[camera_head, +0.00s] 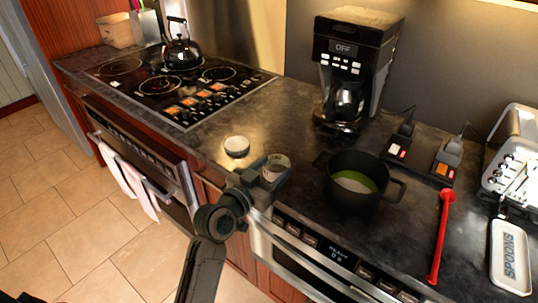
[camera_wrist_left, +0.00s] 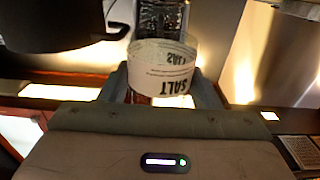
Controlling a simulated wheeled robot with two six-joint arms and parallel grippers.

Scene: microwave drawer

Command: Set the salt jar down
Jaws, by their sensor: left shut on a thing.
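The salt jar (camera_head: 277,161) is a small jar with a pale printed label. It is at the front of the dark counter, left of the black pot. My left gripper (camera_head: 266,173) is shut on it and hides its lower part in the head view. In the left wrist view the label of the salt jar (camera_wrist_left: 165,72) reads SALT upside down, between the fingers. I cannot tell whether its base touches the counter. A round white lid-like piece (camera_head: 237,146) lies on the counter to the left. My right gripper is not in view.
The black pot (camera_head: 341,191) holds something green and white. A coffee maker (camera_head: 345,60) stands behind, with a red utensil (camera_head: 441,235), spoon rest (camera_head: 510,258) and toaster (camera_head: 515,150) at the right. The cooktop (camera_head: 180,85) is at the left. Counter behind the jar is clear.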

